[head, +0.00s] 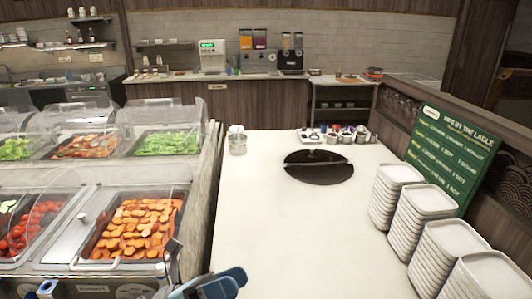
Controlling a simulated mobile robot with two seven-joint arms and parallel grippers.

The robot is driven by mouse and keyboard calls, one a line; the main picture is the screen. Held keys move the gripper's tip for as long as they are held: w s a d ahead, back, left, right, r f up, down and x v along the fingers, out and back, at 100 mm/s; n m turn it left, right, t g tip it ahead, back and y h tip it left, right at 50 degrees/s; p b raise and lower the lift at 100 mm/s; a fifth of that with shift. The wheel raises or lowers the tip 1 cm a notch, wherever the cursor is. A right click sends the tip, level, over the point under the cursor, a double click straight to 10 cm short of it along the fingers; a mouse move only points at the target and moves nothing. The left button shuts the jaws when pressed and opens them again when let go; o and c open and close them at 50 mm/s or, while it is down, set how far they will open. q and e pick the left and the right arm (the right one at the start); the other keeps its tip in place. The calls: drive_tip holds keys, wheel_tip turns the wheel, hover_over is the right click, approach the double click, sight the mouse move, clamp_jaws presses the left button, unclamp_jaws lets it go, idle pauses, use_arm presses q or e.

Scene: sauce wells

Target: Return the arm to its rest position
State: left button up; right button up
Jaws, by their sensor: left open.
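My left gripper (222,281) shows at the bottom edge, left of centre, with blue fingers near the left edge of the white counter (285,235). Its jaws are open and I see nothing between them. Part of my left arm's wrist shows beside it, in front of the food bar; the rest of the arm is out of frame. My right gripper is not in view.
Food trays (135,228) under clear covers stand at the left. A round black sauce-well cover (318,175), several small containers (335,134) and a clear jar (237,143) are on the counter. Plate stacks (396,196) and a green sign (448,150) are right. The front middle is clear.

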use_arm(q)
drive_tip(key=a+f+n+t+y+p, duration=0.1)
drive_tip(key=a+f+n+t+y, duration=0.55)
drive_tip(key=n, duration=0.85)
drive_tip(key=a+f+n+t+y+p, duration=0.1)
drive_tip(key=a+f+n+t+y, duration=0.2)
drive_tip(key=f+n+t+y, duration=0.9)
drive_tip(key=s+a+f+n+g, duration=0.1)
drive_tip(key=s+f+n+g, duration=0.2)
drive_tip(key=f+n, duration=0.1)
drive_tip(key=s+a+f+n+g, duration=0.1)
drive_tip(key=s+f+n+g, duration=0.3)
drive_tip(key=n, duration=0.1)
drive_tip(key=s+a+f+n+g+y, duration=0.1)
drive_tip(key=s+a+f+n+g, duration=0.1)
drive_tip(key=s+f+n+g, duration=0.1)
drive_tip(key=shift+s+f+n+g, duration=0.4)
drive_tip(key=shift+s+n+g, duration=0.2)
drive_tip(key=shift+n, duration=0.3)
